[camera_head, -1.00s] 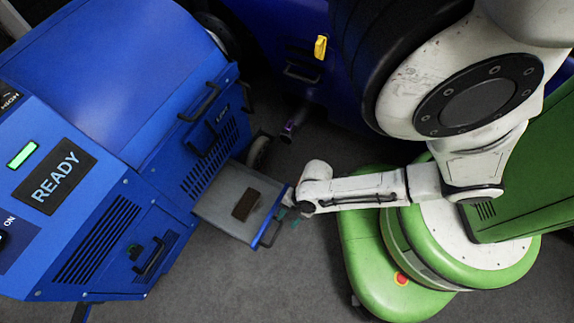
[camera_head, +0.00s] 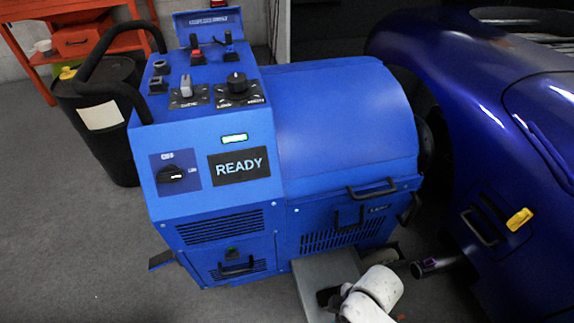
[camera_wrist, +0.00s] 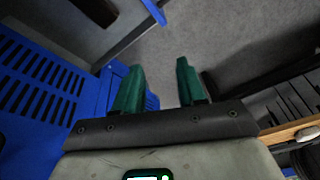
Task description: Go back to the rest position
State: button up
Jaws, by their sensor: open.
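My gripper (camera_wrist: 158,84) is open and empty in the wrist view, its two green fingers apart above grey floor. In the head view only a white piece of my arm shows at the bottom edge, and my gripper is not clearly visible there. The blue dynamometer machine (camera_head: 345,120) stands in the middle with its lit READY display (camera_head: 239,166). Its grey pulled-out tray (camera_head: 312,277) is beside my arm, with a dark block on it partly hidden. The tray also shows at the upper left of the wrist view (camera_wrist: 65,30).
A blue car (camera_head: 475,110) stands close on the right, with a yellow tab (camera_head: 519,219) on it. A dark cylindrical part (camera_head: 437,264) lies low between machine and car. A black bin (camera_head: 95,115) and an orange bench (camera_head: 85,40) are at the left. Floor at lower left is clear.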

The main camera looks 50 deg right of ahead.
notch_tip(320, 180, up, 32)
jog(key=w+d+m+g+h+p, duration=0.1)
jog(key=m+p, duration=0.5)
jog(key=p, duration=1.6)
jog(key=shift+w+d+r+h, duration=0.25)
jog(key=shift+w+d+h, duration=0.1)
jog(key=shift+w+h, duration=0.2)
